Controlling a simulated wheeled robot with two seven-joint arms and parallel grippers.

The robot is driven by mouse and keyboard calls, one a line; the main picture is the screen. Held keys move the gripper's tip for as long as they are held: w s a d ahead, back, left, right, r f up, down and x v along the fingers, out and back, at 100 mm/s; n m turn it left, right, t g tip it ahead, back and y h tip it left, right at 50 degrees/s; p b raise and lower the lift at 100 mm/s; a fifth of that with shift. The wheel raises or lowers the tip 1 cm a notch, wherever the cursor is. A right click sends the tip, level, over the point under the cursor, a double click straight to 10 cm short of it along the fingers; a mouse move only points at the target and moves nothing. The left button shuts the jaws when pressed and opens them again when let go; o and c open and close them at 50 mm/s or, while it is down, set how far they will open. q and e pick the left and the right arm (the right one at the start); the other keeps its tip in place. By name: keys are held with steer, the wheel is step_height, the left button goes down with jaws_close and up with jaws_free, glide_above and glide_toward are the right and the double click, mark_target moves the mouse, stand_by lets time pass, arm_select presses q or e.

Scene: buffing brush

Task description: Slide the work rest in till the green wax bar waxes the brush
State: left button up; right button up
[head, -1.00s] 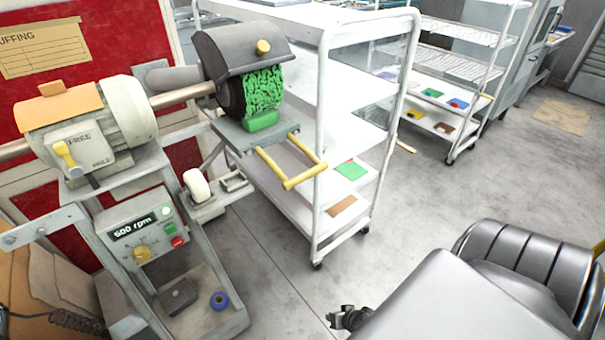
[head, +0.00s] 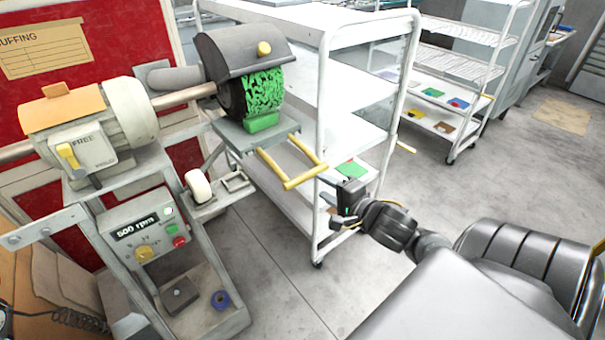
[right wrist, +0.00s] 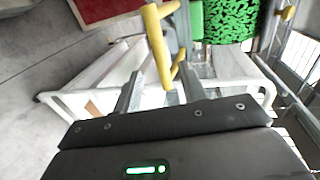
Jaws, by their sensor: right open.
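The grey work rest (head: 230,134) juts out under the hood, with a yellow U-shaped handle (head: 290,183) at its front. The green wax bar (head: 263,123) sits on the rest just below the brush (head: 264,92), whose face is green with dark squiggles. Bar and brush look very close; I cannot tell if they touch. My right gripper (head: 334,201) is open and empty, a little right of and below the handle. In the right wrist view the handle (right wrist: 158,45) shows ahead, near the open fingers (right wrist: 163,88). My left gripper is not in view.
The buffing machine's motor (head: 125,110) has a FREE lever (head: 68,156) and a panel reading 500 rpm (head: 140,230). A white shelf cart (head: 325,110) stands right behind the rest and handle, close to my right gripper. Grey floor (head: 275,285) is clear in front.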

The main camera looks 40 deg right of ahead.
mark_target(309, 178)
steer(key=w, duration=0.3)
steer(key=w+f, duration=0.1)
steer(key=w, duration=0.2)
steer(key=w+f, duration=0.1)
steer(key=w, duration=0.3)
steer(key=shift+d, duration=0.1)
steer(key=shift+c, duration=0.3)
jaws_close()
